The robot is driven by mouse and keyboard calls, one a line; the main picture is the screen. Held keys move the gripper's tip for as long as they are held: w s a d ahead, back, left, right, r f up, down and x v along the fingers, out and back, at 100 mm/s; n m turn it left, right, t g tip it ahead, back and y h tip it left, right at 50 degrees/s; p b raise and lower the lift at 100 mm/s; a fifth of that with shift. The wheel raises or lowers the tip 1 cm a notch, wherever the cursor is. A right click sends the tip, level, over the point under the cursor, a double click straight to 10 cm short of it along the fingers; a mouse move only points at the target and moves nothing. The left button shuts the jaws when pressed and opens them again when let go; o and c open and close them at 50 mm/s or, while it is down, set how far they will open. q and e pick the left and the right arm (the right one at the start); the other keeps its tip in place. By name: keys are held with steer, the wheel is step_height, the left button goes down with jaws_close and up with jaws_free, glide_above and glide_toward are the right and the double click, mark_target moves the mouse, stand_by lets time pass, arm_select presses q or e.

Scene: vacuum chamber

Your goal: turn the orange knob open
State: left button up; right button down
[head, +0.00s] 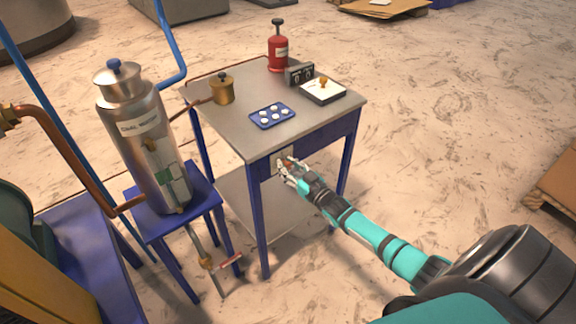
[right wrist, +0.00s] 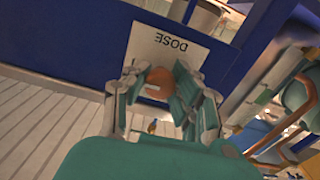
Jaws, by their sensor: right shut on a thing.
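The orange knob (right wrist: 159,84) sits on a pale plate marked DOSE (right wrist: 160,45) in the right wrist view. My right gripper (right wrist: 156,90) has its fingers on both sides of the knob and is shut on it. In the head view my right gripper (head: 286,169) is at the front side of the blue-framed table (head: 240,125), below its top. The knob is mostly hidden there by the fingers. A pale line shows on the knob's face. My left gripper is not in view.
On the table stand a red bottle (head: 278,52), a brass pot (head: 222,89), a blue tray (head: 272,116) with several white pieces, a dark gauge box (head: 299,73) and a white-topped box (head: 323,91). A steel canister (head: 145,140) stands on a blue stool at the left.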

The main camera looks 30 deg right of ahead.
steer(key=shift+f+m, duration=0.15)
steer(key=shift+m, duration=0.15)
stand_by(0.4)
steer(key=c, duration=1)
jaws_free()
steer(key=shift+c, duration=0.2)
steer(key=s, duration=1.2)
steer(key=shift+d, duration=0.45)
